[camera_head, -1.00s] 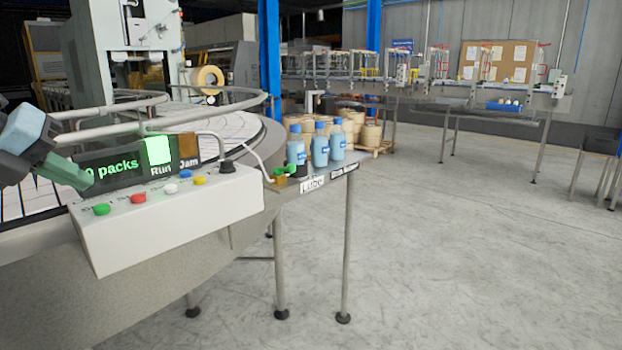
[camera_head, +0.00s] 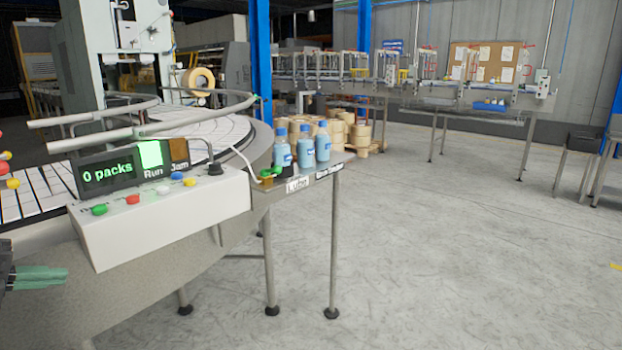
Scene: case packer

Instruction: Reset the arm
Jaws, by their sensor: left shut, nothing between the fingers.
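My left gripper (camera_head: 40,277) is at the lower left edge of the head view, its green fingers shut with nothing between them. It is in front of the machine's side, below and left of the white control box (camera_head: 160,222), and apart from it. Most of my left arm is out of the picture. The control box carries green, red, blue and yellow buttons. My right gripper is not in view.
Several blue bottles (camera_head: 307,148) stand on a small shelf labelled "Lube" (camera_head: 297,184), right of the control box. A metal guide rail (camera_head: 150,128) curves over the round conveyor table. Open concrete floor (camera_head: 430,260) lies to the right. Another line stands at the back.

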